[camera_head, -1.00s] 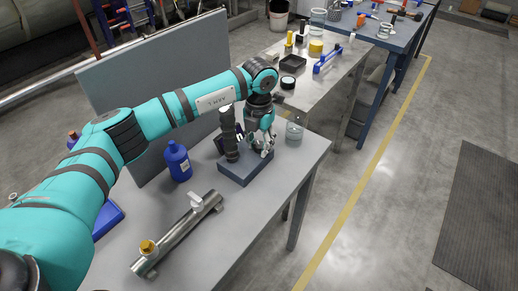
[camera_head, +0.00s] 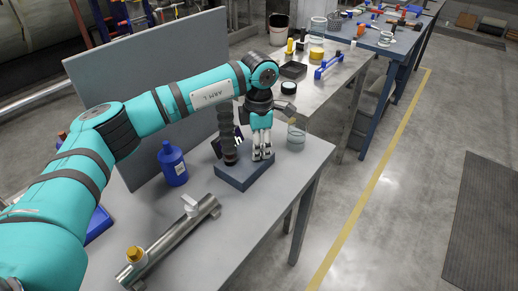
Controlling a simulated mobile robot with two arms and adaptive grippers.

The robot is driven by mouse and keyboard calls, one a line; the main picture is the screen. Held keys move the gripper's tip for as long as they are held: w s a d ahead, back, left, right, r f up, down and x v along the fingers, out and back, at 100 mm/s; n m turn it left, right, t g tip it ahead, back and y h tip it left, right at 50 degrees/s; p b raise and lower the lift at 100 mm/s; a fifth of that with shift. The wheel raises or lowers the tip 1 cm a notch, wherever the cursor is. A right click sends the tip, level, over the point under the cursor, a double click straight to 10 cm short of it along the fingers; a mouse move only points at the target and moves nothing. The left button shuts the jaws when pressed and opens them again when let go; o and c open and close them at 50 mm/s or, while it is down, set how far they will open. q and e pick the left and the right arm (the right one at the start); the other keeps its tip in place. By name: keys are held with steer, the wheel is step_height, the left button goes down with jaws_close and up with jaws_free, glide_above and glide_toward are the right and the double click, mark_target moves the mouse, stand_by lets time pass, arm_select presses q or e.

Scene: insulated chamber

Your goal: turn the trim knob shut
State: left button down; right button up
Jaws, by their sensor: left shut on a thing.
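My left gripper (camera_head: 263,156) points straight down over the right part of a dark blue-grey block (camera_head: 236,180) on the near grey table. Its fingers are shut on a small part on top of the block. That part, probably the trim knob, is hidden by the fingers, so I cannot see its angle. A black ribbed upright piece (camera_head: 228,140) stands on the block just left of the fingers. My right gripper is not in view.
A blue bottle (camera_head: 174,166) stands left of the block. A steel pipe (camera_head: 168,243) with a yellow cap and a pale lever lies in front. A glass jar (camera_head: 296,134) is close behind right of the gripper. A grey panel (camera_head: 165,85) stands behind the arm.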

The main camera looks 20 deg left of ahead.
arm_select(q)
steer(key=shift+w+r+m, duration=0.1)
steer(key=shift+r+m, duration=0.1)
steer(key=shift+m, duration=0.5)
steer(key=c, duration=1)
jaws_free()
steer(key=shift+f, duration=0.15)
step_height(320, 180, up, 12)
steer(key=shift+r, duration=0.1)
